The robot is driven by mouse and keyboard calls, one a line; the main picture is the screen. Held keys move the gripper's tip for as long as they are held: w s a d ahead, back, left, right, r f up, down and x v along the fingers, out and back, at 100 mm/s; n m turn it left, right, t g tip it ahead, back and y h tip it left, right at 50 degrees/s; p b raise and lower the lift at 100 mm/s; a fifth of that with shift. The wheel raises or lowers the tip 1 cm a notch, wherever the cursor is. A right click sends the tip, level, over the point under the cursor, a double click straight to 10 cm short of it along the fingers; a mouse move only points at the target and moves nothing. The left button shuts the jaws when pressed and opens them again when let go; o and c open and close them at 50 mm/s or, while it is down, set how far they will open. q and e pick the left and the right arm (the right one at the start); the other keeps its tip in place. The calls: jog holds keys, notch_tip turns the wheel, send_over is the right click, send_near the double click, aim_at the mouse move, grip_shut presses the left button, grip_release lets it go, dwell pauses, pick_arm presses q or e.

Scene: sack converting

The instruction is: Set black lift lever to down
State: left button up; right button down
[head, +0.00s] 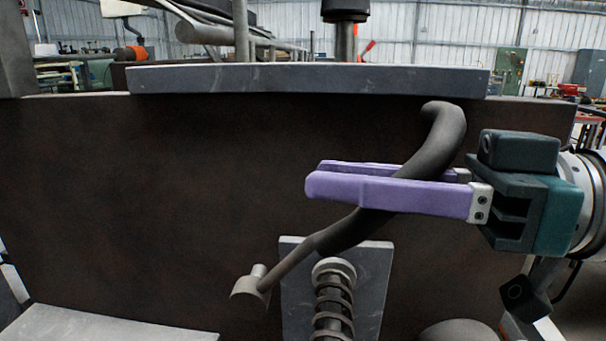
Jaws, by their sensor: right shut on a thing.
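The black lift lever (436,142) is a bent dark bar in front of the dark machine wall. It rises to the right from a small round pivot piece (249,292) at lower left, and its thick curved end points up. My right gripper (325,178) comes in from the right with its purple fingers level. The fingers lie on either side of the lever's thick part and are shut on it; the lever sits nearer the base of the fingers than their tips. My left gripper is not in view.
A grey plate with a coil spring (333,305) stands just below the lever. A grey slab (310,79) runs along the top of the dark machine wall (130,190). A light grey ledge (95,326) is at lower left. The space left of my fingertips is clear.

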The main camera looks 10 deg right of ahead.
jog(key=w+a+r+g+h+p, duration=0.1)
jog(key=a+h+p, duration=0.2)
jog(key=a+p, duration=0.2)
jog(key=w+a+r+n+g+h+p, duration=0.1)
jog(key=a+h+p, duration=0.3)
jog(key=p, duration=0.5)
jog(key=w+a+g, duration=0.1)
jog(key=a, duration=0.1)
jog(key=shift+a+r+h, duration=0.3)
jog(key=shift+w, duration=0.1)
jog(key=c, duration=0.8)
grip_release()
jog(key=shift+a, duration=0.1)
jog(key=shift+o, duration=0.6)
